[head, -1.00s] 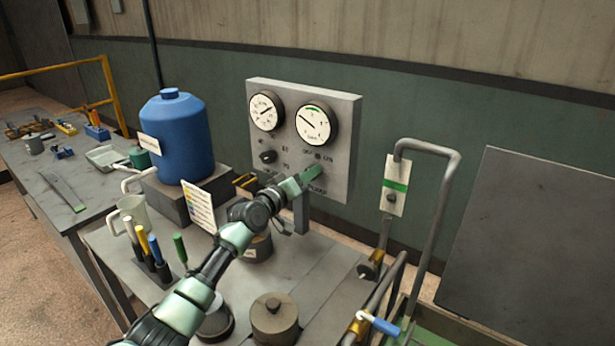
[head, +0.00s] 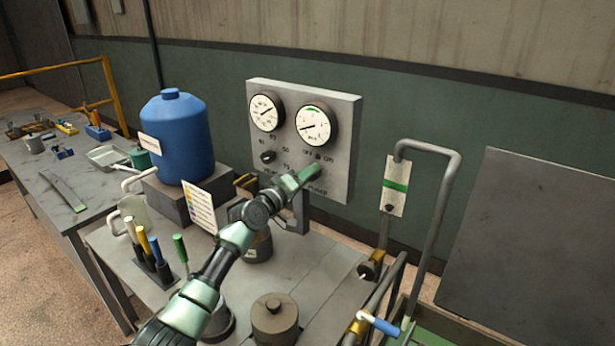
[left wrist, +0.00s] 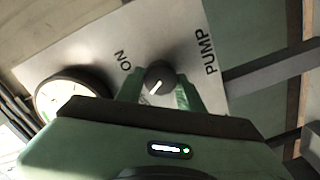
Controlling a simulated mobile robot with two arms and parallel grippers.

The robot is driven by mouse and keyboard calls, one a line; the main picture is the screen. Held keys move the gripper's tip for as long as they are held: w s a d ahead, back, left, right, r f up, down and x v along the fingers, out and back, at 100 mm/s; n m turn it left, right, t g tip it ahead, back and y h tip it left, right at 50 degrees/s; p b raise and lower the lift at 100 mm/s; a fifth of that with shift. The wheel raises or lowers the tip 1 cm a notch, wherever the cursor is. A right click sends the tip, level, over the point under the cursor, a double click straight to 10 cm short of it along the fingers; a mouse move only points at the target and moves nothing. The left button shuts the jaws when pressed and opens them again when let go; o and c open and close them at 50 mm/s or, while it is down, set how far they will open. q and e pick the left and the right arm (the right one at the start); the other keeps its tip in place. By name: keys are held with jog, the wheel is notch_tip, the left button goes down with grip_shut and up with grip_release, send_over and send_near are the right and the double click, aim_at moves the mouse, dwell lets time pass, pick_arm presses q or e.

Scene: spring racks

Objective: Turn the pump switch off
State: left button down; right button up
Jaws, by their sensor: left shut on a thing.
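The pump switch is a round dark knob (left wrist: 159,74) with a white mark, on the grey panel (head: 346,120) above the word PUMP. In the left wrist view the mark points to the lower left, away from the ON label. The OFF label is hidden there, but shows in the head view. My left gripper (head: 308,176) is at the panel's lower right, shut on the knob. Its fingers (left wrist: 160,88) lie on both sides of the knob. In the head view the gripper mostly covers the switch. My right gripper is not in view.
Two gauges (head: 266,112) (head: 313,125) and another dark knob (head: 268,157) are on the panel. A blue tank (head: 178,138) stands left, with a label card (head: 199,207) nearby. A lidded pot (head: 275,317) stands in front. Pipes (head: 447,190) rise on the right.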

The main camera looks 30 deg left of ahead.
pick_arm(q)
jog(key=c, duration=0.9)
grip_release()
jog(key=shift+s, duration=0.1)
jog(key=s+a+b, duration=0.1)
jog(key=s, duration=0.6)
jog(key=shift+s, duration=0.25)
